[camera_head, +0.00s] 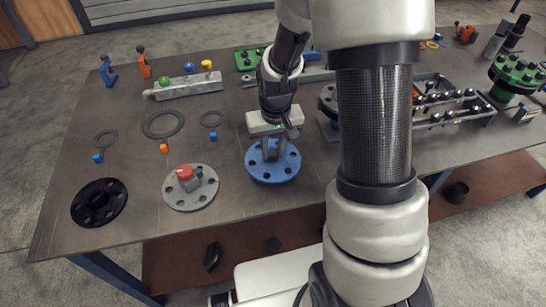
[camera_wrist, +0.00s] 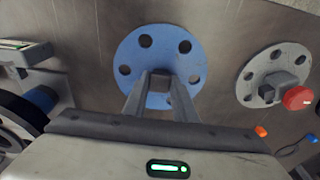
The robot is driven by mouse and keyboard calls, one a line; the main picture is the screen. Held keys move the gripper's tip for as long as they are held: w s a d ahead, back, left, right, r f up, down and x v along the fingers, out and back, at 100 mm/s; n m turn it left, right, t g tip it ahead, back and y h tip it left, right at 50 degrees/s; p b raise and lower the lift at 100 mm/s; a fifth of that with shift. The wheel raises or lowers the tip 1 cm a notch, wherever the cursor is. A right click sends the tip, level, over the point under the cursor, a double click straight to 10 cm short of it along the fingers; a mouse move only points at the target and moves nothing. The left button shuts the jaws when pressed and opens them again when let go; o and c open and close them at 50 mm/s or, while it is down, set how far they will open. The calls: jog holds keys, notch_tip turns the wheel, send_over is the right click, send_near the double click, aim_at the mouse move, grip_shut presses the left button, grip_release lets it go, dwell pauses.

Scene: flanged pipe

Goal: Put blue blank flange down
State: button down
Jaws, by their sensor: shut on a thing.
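The blue blank flange (camera_head: 272,166) is a round blue disc with bolt holes, near the front edge of the table (camera_head: 235,195). My gripper (camera_head: 272,148) is above the flange's middle and shut on its small central grip. In the wrist view the flange (camera_wrist: 158,50) lies flat beyond my fingers (camera_wrist: 160,80), which close on the dark block at its centre. The flange looks on or very near the table top; I cannot tell whether it touches.
A grey flange with a red knob (camera_head: 190,186) and a black flange (camera_head: 99,203) lie to the left. Gasket rings (camera_head: 163,124) and small coloured blocks lie behind them. A bolt tray (camera_head: 445,104) and a green flanged pipe (camera_head: 517,75) stand at the right. Bare table lies between the blue and grey flanges.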

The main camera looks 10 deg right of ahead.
aim_at(273, 153)
jog(key=shift+f, duration=1.35)
jog(key=shift+f, duration=0.15)
jog(key=shift+f+b, duration=0.15)
jog(key=shift+b, duration=0.15)
jog(key=c, duration=1.5)
grip_release()
jog(key=shift+o, duration=0.2)
jog(key=shift+r, duration=0.2)
